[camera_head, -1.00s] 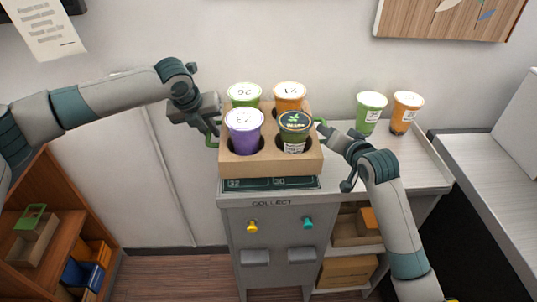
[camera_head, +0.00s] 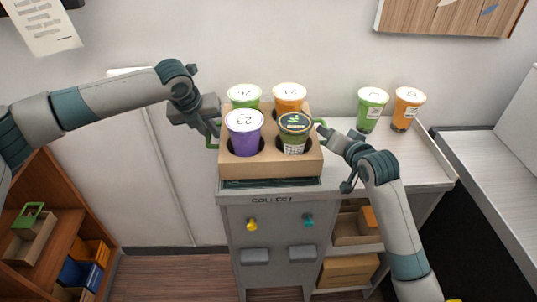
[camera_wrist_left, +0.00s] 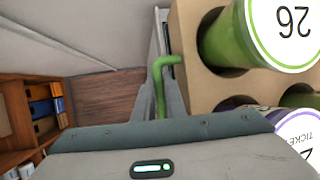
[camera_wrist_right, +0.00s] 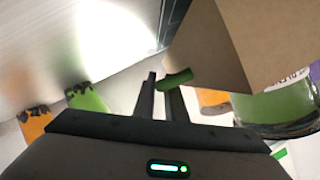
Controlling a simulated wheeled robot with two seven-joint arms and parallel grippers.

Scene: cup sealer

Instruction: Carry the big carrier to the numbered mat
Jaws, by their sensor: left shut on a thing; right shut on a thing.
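The big carrier (camera_head: 270,166) is a brown cardboard box holding several lidded cups, among them a purple cup (camera_head: 246,137) and a dark-lidded cup (camera_head: 294,128). My left gripper (camera_head: 213,136) is shut on its green left handle (camera_wrist_left: 166,70). My right gripper (camera_head: 325,131) is shut on its green right handle (camera_wrist_right: 176,79). The carrier looks level, over the dark numbered mat (camera_head: 270,184) on the counter. Only the mat's front strip shows; its numbers are hidden. I cannot tell whether the carrier touches the mat.
A green cup (camera_head: 371,112) and an orange cup (camera_head: 408,110) stand on the counter right of the carrier. The counter (camera_head: 400,160) is clear in front of them. A wooden shelf (camera_head: 60,245) with a small carrier stands at lower left. The wall is close behind.

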